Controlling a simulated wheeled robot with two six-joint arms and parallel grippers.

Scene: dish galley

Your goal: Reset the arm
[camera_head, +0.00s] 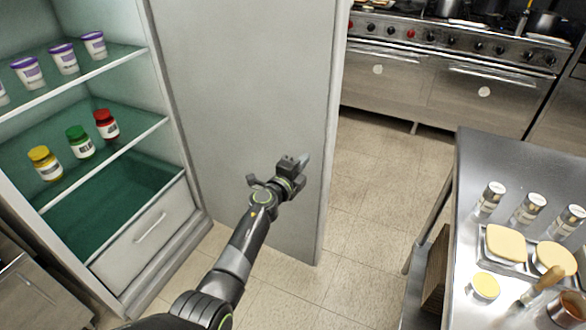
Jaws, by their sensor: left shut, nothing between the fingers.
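My left arm reaches up from the bottom of the head view, and its gripper (303,162) is in front of the grey fridge door (245,90). The left gripper is shut, with nothing between its fingers. I cannot tell whether it touches the door. My right gripper is not in view.
The open fridge at left holds white tubs with purple lids (63,58) and jars with yellow, green and red lids (80,141). A steel counter (477,160) at right bears cans (489,197), food and a brush. Stoves (440,85) stand behind. The tiled floor (370,200) between is clear.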

